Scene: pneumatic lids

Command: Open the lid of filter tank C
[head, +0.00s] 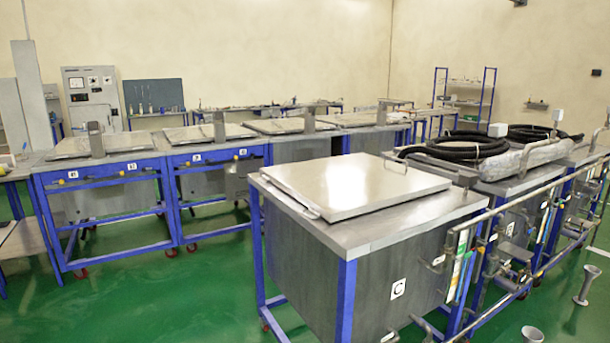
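Filter tank C (345,262) stands in the right foreground, a grey metal box in a blue frame with a white "C" label (398,288) on its front face. Its flat metal lid (355,185) lies level on the tank top and looks shut. A bar handle (291,203) runs along the lid's left edge. Neither of my grippers shows in the head view.
A row of similar lidded tanks on blue wheeled frames (98,172) stands behind to the left. Black hoses (455,148) lie on the tanks at the right. Metal pipe rails (530,205) run along tank C's right side. Green floor (170,300) is clear at the front left.

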